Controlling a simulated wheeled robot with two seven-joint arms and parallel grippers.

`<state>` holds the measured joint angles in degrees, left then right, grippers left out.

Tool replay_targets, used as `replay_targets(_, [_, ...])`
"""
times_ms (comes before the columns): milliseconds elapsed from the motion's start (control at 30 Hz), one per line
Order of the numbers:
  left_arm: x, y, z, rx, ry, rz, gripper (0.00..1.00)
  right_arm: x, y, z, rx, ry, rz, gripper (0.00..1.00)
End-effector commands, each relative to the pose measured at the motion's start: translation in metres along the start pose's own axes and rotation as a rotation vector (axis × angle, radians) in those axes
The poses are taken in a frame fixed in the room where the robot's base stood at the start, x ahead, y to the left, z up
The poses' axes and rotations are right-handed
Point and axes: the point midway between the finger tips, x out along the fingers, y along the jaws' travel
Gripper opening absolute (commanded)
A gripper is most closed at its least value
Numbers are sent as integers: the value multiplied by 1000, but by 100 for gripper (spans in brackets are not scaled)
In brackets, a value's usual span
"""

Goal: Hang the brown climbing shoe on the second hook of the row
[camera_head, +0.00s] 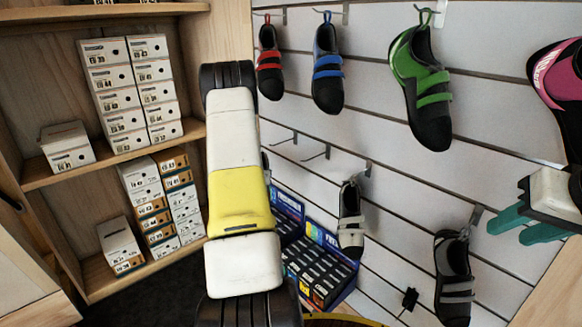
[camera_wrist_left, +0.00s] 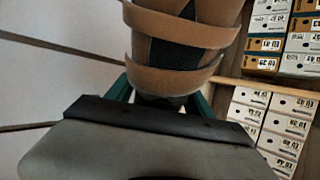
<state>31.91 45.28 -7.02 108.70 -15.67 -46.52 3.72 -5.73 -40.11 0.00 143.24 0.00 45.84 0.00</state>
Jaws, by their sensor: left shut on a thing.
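The brown climbing shoe (camera_wrist_left: 180,45) with its tan straps fills the top of the left wrist view. My left gripper (camera_wrist_left: 162,98) is shut on its lower visible end, with teal fingers on either side. In the head view my left arm hides that gripper and most or all of the shoe. The lower row on the slatted wall has two bare hooks, the first (camera_head: 283,140) and the second (camera_head: 318,154). A pale grey shoe (camera_head: 351,220) and a dark grey shoe (camera_head: 454,280) hang farther right. My right gripper (camera_head: 527,226) is open and empty at the right edge.
Red (camera_head: 269,65), blue (camera_head: 327,70) and green (camera_head: 421,90) shoes hang above; a pink-and-black shoe (camera_head: 562,85) hangs at upper right. A box display (camera_head: 318,262) stands below the bare hooks. A wooden shelf (camera_head: 110,157) with stacked shoeboxes is at left.

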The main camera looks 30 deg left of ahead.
Motion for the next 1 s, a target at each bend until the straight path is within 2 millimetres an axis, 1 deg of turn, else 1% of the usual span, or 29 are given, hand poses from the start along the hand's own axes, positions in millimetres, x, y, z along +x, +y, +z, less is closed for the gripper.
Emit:
replay_targets(100, [-10, -12, 1, -1, 2, -3, 8, 0, 0, 0, 0, 0, 0, 36])
replay_targets(433, [-34, -37, 7, 0, 2, -1, 8, 0, 0, 0, 0, 0, 0, 36])
replay_targets(1000, [-37, -38, 8, 0, 2, 0, 8, 0, 0, 0, 0, 0, 0, 36])
